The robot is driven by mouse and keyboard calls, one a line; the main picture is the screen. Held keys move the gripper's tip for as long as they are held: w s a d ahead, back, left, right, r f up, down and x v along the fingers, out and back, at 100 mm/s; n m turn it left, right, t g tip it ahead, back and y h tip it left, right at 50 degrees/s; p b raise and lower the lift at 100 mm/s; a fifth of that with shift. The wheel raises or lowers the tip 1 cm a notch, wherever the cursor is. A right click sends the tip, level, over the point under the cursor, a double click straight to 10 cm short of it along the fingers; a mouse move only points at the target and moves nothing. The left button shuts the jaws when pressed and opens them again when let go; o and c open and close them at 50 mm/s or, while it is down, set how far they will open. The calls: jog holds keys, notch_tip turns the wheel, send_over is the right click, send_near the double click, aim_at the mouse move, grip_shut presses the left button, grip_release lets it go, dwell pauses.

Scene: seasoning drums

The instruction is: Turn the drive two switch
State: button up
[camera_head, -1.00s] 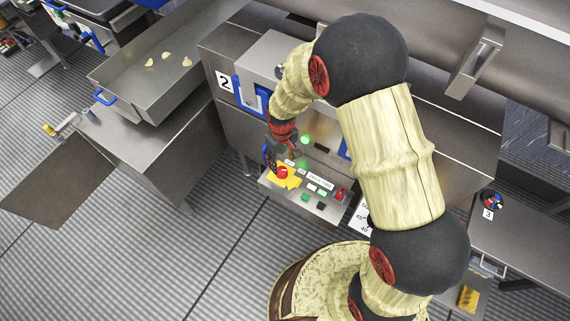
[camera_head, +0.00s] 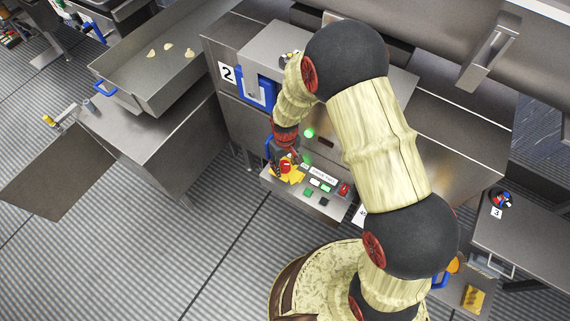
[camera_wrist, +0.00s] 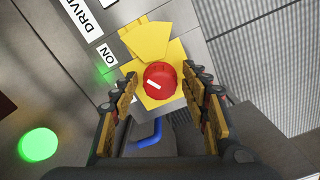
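The switch is a red round knob (camera_wrist: 160,80) with a white bar mark, on a yellow plate (camera_wrist: 147,42). Labels reading "ON" (camera_wrist: 107,55) and "DRIVE" (camera_wrist: 84,14) lie beside it; the rest of the drive label is cut off. My gripper (camera_wrist: 161,74) is open, with one finger on each side of the knob. I cannot tell whether either finger touches it. In the head view the red knob (camera_head: 285,166) sits at the left end of the control panel, just under my gripper (camera_head: 281,155).
The panel (camera_head: 325,208) also carries green buttons (camera_head: 308,192) and a red one (camera_head: 344,188) to the right. A lit green lamp (camera_head: 309,133) is above it. A blue handle (camera_wrist: 145,137) lies below the knob. Open floor is in front.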

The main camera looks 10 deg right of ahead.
grip_shut()
dwell(0.5)
